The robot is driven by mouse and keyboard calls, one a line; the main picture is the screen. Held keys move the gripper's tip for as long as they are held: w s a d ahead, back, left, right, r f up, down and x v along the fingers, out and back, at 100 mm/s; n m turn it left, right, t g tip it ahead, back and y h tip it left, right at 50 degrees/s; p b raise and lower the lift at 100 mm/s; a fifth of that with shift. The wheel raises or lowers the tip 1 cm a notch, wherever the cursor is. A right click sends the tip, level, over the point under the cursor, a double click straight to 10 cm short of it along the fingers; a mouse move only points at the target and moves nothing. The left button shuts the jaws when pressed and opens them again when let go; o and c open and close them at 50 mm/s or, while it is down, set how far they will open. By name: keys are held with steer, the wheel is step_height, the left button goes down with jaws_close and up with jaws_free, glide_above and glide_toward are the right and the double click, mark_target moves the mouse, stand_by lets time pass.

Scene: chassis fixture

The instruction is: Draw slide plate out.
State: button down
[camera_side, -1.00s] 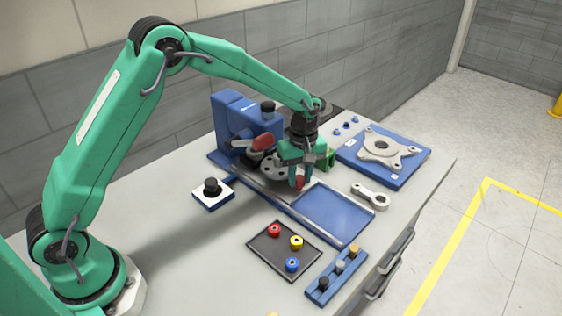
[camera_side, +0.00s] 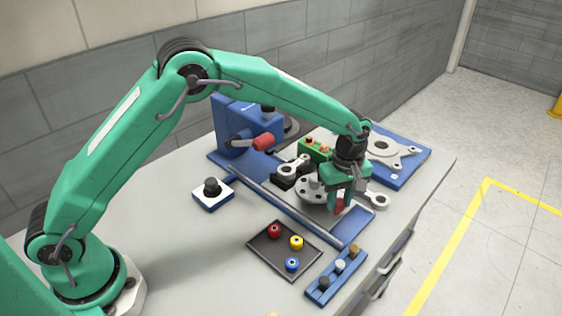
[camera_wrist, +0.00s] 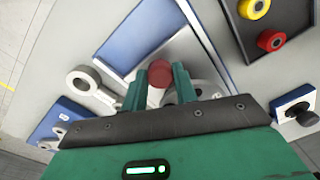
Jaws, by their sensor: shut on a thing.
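The slide plate (camera_side: 312,195) is a grey round-holed plate on the blue railed base (camera_side: 320,228). It sits toward the right end of the rails, apart from the blue upright housing (camera_side: 237,128). My gripper (camera_side: 337,204) is over the plate's right end and shut on its red knob. In the wrist view the red knob (camera_wrist: 160,76) shows between the two green fingers of my gripper (camera_wrist: 160,88). The gripper body hides much of the plate there.
A dark tray (camera_side: 270,258) with red, yellow and blue rings lies in front. A blue peg block (camera_side: 324,288) is beside it. A grey link (camera_side: 376,200) lies close right of my gripper. A blue fixture with a flanged plate (camera_side: 392,150) is behind.

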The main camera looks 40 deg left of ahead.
steer(key=shift+d, duration=1.65)
steer(key=c, duration=1.1)
jaws_free()
steer(key=shift+r, duration=0.2)
step_height(320, 180, up, 8)
steer(key=shift+w+f, duration=0.15)
steer(key=shift+f, duration=0.1)
